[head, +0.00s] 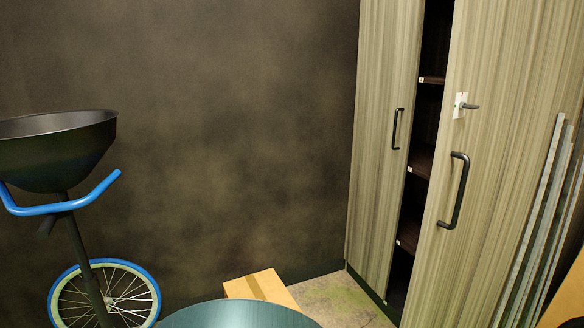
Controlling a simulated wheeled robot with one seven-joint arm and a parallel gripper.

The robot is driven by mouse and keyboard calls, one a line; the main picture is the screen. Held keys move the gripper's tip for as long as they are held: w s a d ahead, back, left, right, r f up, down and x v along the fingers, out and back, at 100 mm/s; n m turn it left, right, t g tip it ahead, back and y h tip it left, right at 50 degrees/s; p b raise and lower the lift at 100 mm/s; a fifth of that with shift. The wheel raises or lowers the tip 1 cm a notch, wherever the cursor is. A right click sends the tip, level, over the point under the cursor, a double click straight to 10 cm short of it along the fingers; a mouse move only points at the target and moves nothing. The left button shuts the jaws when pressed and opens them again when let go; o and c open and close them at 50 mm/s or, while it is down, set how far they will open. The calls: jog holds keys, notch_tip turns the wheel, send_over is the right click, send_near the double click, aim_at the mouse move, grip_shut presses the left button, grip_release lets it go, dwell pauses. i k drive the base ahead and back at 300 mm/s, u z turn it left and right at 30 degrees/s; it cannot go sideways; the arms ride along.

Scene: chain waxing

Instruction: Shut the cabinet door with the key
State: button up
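The cabinet stands at the right in the head view. Its right door (500,160) is light wood, with a black bar handle (455,190). A key (470,106) sticks out of a white lock plate (459,105) above that handle. The right door is ajar, and a dark gap with shelves (420,160) shows beside it. The left door (377,140) has its own black handle (396,128); I cannot tell if it is fully shut. My gripper is not in view.
A dark bowl (60,145) on a stand and a blue-rimmed wheel (110,295) are at the left. A cardboard box (262,287) lies on the floor. Metal strips (545,215) stand by the right door at the far right. Floor shows between the box and cabinet.

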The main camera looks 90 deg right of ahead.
aim_at(489, 38)
jog(key=k, duration=0.35)
jog(key=z, duration=4.45)
jog(key=k, duration=0.35)
jog(key=z, duration=0.25)
jog(key=i, duration=0.75)
jog(key=u, duration=0.5)
